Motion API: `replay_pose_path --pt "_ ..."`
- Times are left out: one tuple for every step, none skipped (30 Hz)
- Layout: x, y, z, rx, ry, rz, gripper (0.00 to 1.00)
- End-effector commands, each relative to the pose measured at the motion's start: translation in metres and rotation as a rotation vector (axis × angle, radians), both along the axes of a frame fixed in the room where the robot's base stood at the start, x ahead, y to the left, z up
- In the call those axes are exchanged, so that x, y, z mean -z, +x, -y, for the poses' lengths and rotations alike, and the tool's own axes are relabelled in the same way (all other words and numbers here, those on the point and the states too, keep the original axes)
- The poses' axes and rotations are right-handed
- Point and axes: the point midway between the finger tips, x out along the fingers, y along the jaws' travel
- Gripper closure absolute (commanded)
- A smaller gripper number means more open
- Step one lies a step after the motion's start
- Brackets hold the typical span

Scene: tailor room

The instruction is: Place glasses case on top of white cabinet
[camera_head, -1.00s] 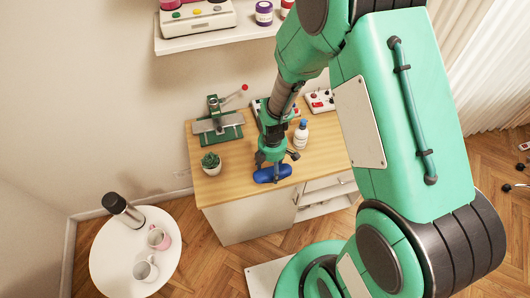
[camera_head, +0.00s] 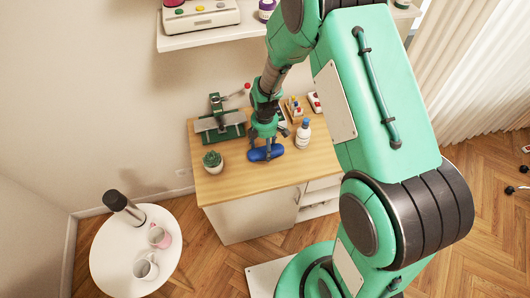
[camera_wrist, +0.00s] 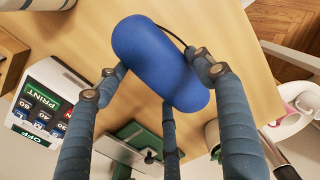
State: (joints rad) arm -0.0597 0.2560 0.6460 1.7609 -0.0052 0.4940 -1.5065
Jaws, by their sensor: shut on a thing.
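The glasses case (camera_head: 265,153) is a blue, rounded, elongated case. In the head view it is at the wooden top of the white cabinet (camera_head: 240,218), near the middle of the top. My gripper (camera_head: 263,143) is above it and shut on it. In the wrist view the blue case (camera_wrist: 158,58) lies between the grey fingers of my gripper (camera_wrist: 165,85), with the wooden surface behind it. I cannot tell whether the case touches the cabinet top or hangs just above it.
On the cabinet top, a green-based device (camera_head: 220,125) stands at the back left, a potted plant (camera_head: 212,162) at the left, a white bottle (camera_head: 303,134) to the right. A round white table (camera_head: 110,245) stands left. A shelf (camera_head: 210,38) hangs above. The front of the top is clear.

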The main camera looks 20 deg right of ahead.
Motion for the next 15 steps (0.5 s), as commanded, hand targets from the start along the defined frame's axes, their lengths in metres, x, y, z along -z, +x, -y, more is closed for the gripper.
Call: replay_pose_path --pt "0.001 0.0 0.0 0.0 0.0 0.0 0.6" --pt "0.002 0.0 0.0 0.0 0.0 -0.001 0.6" --pt "0.005 -0.001 0.0 0.0 0.0 -0.001 0.6" --pt "0.007 -0.001 0.0 0.0 0.0 -0.002 0.6" --pt "0.01 -0.001 0.0 0.0 0.0 -0.002 0.6" --pt "0.014 -0.001 0.0 0.0 0.0 -0.003 0.6" --pt "0.018 -0.001 0.0 0.0 0.0 -0.003 0.6" --pt "0.022 -0.001 0.0 0.0 0.0 -0.003 0.6" --pt "0.026 -0.001 0.0 0.0 0.0 -0.002 0.6" --pt "0.029 -0.001 0.0 0.0 0.0 -0.002 0.6" --pt "0.031 -0.001 0.0 0.0 0.0 -0.002 0.6" --pt "0.033 -0.001 0.0 0.0 0.0 -0.001 0.6" --pt "0.034 -0.001 0.0 0.0 0.0 -0.001 0.6" --pt "0.035 -0.001 0.0 0.0 0.0 -0.001 0.6" --pt "0.035 0.0 0.0 0.0 0.0 0.0 0.6"
